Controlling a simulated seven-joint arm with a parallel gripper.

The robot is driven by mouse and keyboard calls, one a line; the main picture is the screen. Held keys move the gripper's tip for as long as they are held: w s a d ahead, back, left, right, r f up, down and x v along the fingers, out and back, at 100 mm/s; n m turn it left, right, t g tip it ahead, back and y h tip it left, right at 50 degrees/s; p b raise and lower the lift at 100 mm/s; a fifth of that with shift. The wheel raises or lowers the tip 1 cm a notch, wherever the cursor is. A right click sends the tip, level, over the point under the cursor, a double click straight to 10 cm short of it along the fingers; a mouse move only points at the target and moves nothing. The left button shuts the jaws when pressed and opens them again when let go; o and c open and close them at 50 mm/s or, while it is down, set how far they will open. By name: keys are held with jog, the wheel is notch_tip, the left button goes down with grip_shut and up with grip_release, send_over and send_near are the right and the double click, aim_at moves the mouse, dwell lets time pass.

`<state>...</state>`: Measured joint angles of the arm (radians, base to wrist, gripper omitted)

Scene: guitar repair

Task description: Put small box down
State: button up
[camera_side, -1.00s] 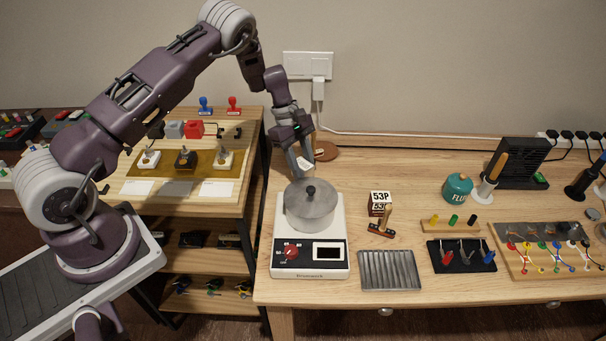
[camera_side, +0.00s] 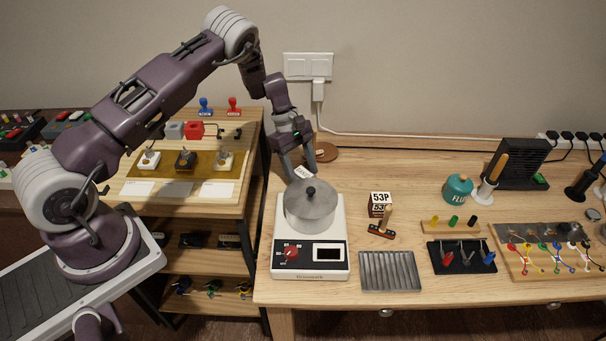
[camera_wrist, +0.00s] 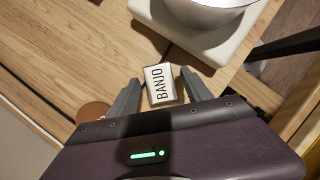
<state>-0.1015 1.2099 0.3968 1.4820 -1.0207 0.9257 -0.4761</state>
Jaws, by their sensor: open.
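The small box (camera_wrist: 161,86), with a white face lettered "BANJO" and a dark edge, lies between the fingers in the wrist view. In the side view only a pale part of the small box (camera_side: 302,172) shows, just behind the pot. It appears to rest on the table. My gripper (camera_side: 304,174) points down over it. In the wrist view my gripper (camera_wrist: 160,79) is open, with one finger on each side of the box and a visible gap at the sides. The box's underside is hidden.
A hot plate (camera_side: 280,262) with a lidded metal pot (camera_side: 310,208) stands close in front of the box. A brown round disc (camera_side: 327,152) lies behind. A "53P" box (camera_side: 380,203) and a ridged metal tray (camera_side: 390,272) are to the right.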

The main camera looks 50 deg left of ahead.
jog(key=v, duration=1)
jog(key=s+d+r+m+t+y, duration=0.1)
jog(key=s+d+r+m, duration=0.3)
jog(key=r, duration=0.6)
jog(key=s+d+r+m+t, duration=0.1)
jog(key=s+d+r+m, duration=0.3)
jog(key=r, duration=0.7)
jog(key=s+d+r+m+t+y, duration=0.1)
jog(key=s+d+r+m, duration=0.15)
jog(key=s, duration=0.35)
jog(key=s+d+r+m, duration=0.2)
jog(key=s+r, duration=0.1)
jog(key=s, duration=0.4)
jog(key=s+f+m+t+y, duration=0.1)
jog(key=s+m, duration=0.4)
jog(key=s, duration=0.7)
jog(key=shift+f+t+y, duration=0.2)
jog(key=shift+t+y, duration=0.6)
jog(key=shift+w+a+m, duration=0.1)
jog(key=shift+a+m, duration=0.05)
jog(key=shift+m, duration=0.1)
